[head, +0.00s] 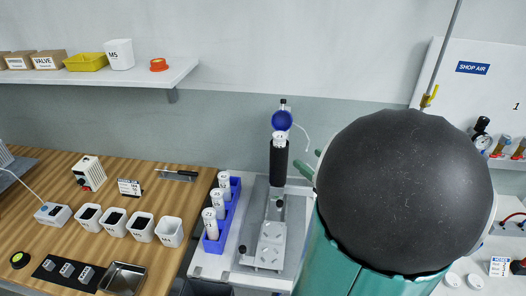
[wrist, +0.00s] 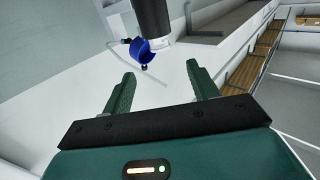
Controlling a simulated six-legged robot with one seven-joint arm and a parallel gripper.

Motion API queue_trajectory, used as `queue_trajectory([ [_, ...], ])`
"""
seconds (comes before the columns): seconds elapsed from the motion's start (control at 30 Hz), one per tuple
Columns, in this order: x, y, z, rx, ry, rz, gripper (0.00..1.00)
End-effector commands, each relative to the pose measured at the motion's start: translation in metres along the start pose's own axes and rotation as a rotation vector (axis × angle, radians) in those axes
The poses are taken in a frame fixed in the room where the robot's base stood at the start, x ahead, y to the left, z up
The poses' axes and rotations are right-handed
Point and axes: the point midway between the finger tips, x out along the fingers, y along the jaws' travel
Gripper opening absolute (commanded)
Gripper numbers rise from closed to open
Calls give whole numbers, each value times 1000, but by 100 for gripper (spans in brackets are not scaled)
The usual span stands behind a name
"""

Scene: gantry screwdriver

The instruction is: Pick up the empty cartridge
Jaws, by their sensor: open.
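A black upright holder (head: 278,160) stands on a grey metal fixture, with the white end of a cartridge (head: 280,139) showing at its top. In the wrist view the pale cartridge end (wrist: 161,42) sticks out of the black holder (wrist: 152,15). A blue cap (head: 282,120) with a thin hose is above it; this cap (wrist: 139,49) also shows in the wrist view. I cannot tell whether this cartridge is empty. My gripper (wrist: 160,83) is open, with nothing between its fingers, and the cartridge end is beyond the fingertips. In the head view my gripper (head: 311,163) is right of the holder, mostly hidden by my arm.
A blue rack (head: 232,213) left of the fixture (head: 271,245) holds several white cartridges (head: 210,222). White bins (head: 114,221) and a metal tray (head: 123,278) are on the wooden bench (head: 60,190). A shelf (head: 150,76) is on the wall. My arm hides much of the right side.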

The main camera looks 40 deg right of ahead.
Motion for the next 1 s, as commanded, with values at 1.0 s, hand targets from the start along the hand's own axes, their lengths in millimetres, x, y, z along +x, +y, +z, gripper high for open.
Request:
queue_trajectory([
  [1.0, 133, 2, 2, 4, 6, -6, 59],
])
